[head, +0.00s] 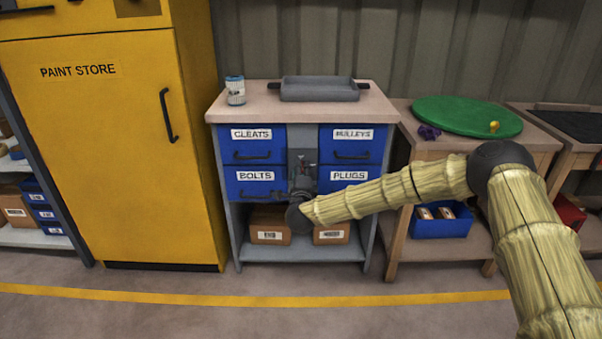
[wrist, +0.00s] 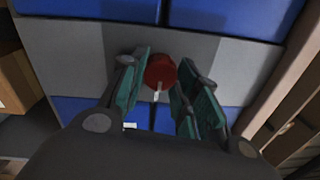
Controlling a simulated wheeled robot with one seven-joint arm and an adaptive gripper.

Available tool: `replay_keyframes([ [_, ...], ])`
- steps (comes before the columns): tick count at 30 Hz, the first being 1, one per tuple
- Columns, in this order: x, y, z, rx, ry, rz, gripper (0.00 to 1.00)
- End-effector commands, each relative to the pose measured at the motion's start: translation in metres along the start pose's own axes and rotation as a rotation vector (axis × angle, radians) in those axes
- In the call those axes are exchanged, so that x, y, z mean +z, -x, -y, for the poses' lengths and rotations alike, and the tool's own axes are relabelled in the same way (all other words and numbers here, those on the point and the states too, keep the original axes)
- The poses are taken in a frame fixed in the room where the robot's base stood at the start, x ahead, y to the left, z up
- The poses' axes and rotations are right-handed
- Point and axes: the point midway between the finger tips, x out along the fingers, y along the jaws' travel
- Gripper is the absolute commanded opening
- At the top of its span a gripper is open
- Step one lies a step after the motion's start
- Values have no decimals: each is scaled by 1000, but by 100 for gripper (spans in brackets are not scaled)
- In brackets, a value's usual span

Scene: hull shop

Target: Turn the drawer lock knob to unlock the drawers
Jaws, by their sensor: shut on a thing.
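The drawer lock knob (wrist: 160,71) is round and red with a pale pointer mark, set on a grey panel between blue drawer fronts. My gripper (wrist: 162,82) has its green-padded fingers on either side of the knob and is shut on it. In the head view my gripper (head: 302,178) is at the grey strip between the drawers and hides most of the knob. The blue drawers marked CLEATS (head: 252,154), PULLEYS (head: 353,157), BOLTS (head: 248,188) and PLUGS (head: 343,186) look closed.
A grey tray (head: 320,89) and a can (head: 235,90) stand on the cabinet top. Cardboard boxes (head: 270,226) sit on its lower shelf. A yellow paint store cabinet (head: 110,150) stands left. A bench with a green disc (head: 466,116) stands right, behind my arm.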

Motion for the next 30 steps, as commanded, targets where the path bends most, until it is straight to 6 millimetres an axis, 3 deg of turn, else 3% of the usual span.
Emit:
replay_keyframes([
  [17, -2, 0, -2, 1, -32, -4, 7],
  [18, -2, 0, -2, 1, -32, -4, 35],
  [21, -2, 0, -2, 1, -32, -4, 53],
  [30, 0, 0, -1, 0, -32, -2, 54],
])
